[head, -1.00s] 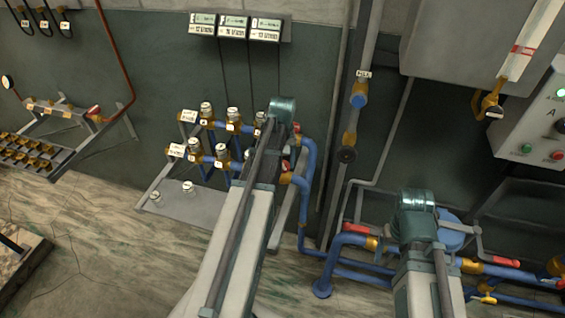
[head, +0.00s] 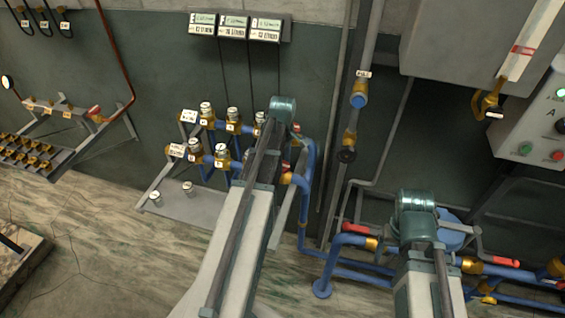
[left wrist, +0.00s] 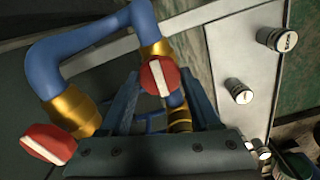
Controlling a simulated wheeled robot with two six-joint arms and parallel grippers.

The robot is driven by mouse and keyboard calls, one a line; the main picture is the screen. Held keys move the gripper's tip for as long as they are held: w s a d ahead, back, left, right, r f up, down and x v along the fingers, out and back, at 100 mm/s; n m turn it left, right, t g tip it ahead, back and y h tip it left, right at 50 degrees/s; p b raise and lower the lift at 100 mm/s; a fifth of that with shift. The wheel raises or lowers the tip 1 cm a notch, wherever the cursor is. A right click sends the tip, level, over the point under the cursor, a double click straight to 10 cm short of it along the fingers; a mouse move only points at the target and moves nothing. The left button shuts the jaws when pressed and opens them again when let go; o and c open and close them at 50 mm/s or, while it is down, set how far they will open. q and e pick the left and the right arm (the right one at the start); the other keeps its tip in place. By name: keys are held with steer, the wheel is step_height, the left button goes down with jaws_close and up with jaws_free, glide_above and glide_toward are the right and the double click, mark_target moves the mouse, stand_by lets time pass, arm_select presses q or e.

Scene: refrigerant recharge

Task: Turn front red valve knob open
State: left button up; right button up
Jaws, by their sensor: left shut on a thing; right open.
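In the left wrist view a round red valve knob (left wrist: 160,77) with a white stripe sits between the fingers of my left gripper (left wrist: 162,98). The gripper is shut on this knob, and the stripe runs nearly upright in the picture. A second red knob (left wrist: 48,144) with a white stripe is at lower left, beside a brass fitting, clear of the fingers. In the head view a bit of red knob (head: 285,166) shows beside my left arm, which hides the left gripper. My right gripper is hidden behind its own arm in the head view.
Blue pipes (left wrist: 85,40) with brass fittings bend close around the left gripper. A grey plate with white-capped fittings (left wrist: 240,91) lies to the right. In the head view a manifold with several white-capped valves (head: 222,156) stands left of my left arm, and blue pipes (head: 350,262) run right.

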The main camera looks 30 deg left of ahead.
mark_target(283, 165)
arm_select(q)
steer(key=shift+n, duration=0.5)
steer(key=o, duration=1.4)
steer(key=shift+r, duration=0.1)
step_height(283, 165, up, 14)
steer(key=p, duration=1.3)
steer(key=shift+f+p, duration=0.2)
steer(key=shift+p, duration=0.2)
steer(key=shift+f, duration=0.2)
step_height(283, 165, down, 13)
steer(key=b, duration=1.3)
steer(key=shift+r, duration=0.15)
steer(key=shift+r, duration=0.1)
